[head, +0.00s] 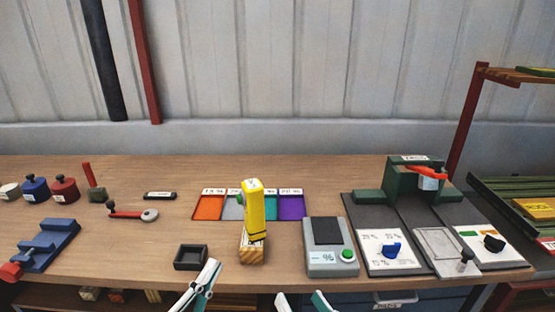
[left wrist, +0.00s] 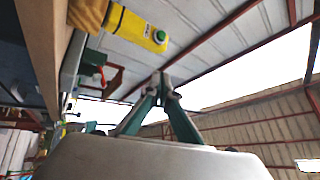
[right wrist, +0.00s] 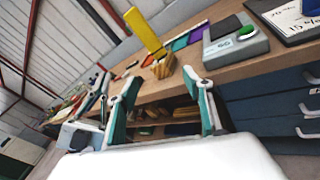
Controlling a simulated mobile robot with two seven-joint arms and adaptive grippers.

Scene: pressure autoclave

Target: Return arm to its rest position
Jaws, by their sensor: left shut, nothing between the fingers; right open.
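My left gripper (head: 209,268) is at the bottom of the head view, over the bench's front edge, with its fingers together and nothing between them. In the left wrist view its fingertips (left wrist: 161,77) meet in a point against the wall and roof. My right gripper (head: 301,300) shows only its fingertips at the bottom edge, spread apart. In the right wrist view it is open and empty (right wrist: 159,82), in front of the bench edge. Both grippers are apart from the bench objects. Most of both arms is out of the head view.
A yellow device (head: 255,205) stands upright in a wooden block (head: 252,254). A black tray (head: 191,257) lies left of it, a grey scale (head: 322,262) right. A green machine (head: 400,180) stands at the back right. The wooden bench (head: 110,255) has clear room front left.

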